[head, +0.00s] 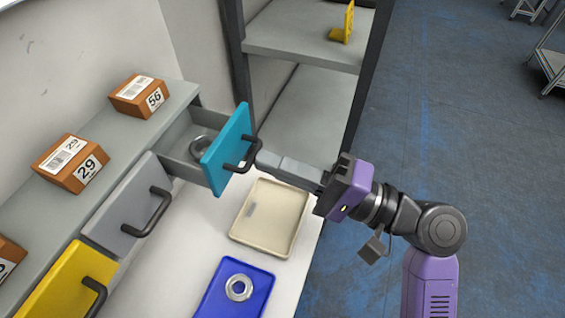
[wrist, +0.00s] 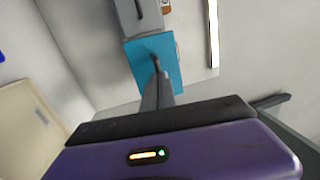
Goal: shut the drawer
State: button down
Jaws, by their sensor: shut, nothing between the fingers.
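The drawer with the teal front (head: 226,150) is pulled out of the grey cabinet at the upper middle of the head view. The teal front has a dark handle (head: 250,155); the front also shows in the wrist view (wrist: 137,60). My gripper (head: 262,160) reaches in from the right, with its fingers together and empty. Its fingertips are right at the handle; I cannot tell whether they touch it. In the wrist view the fingers (wrist: 157,85) point at the handle and partly hide it.
The grey-front drawer (head: 118,212) and yellow-front drawer (head: 62,285) are beside it. Boxes (head: 140,95) labelled 56 and 29 stand on the cabinet top. A beige tray (head: 240,236) and a blue tray (head: 208,303) with a metal ring lie on the white table. A shelf rack (head: 375,50) stands behind.

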aim_at(234, 154)
jog(key=x, duration=0.2)
jog(key=f+x, duration=0.1)
jog(key=x, duration=0.4)
jog(key=shift+w+a+f, duration=0.1)
jog(key=shift+a+f, duration=0.05)
jog(key=shift+a, duration=0.1)
jog(key=shift+w+a, duration=0.1)
jog(key=shift+a, duration=0.2)
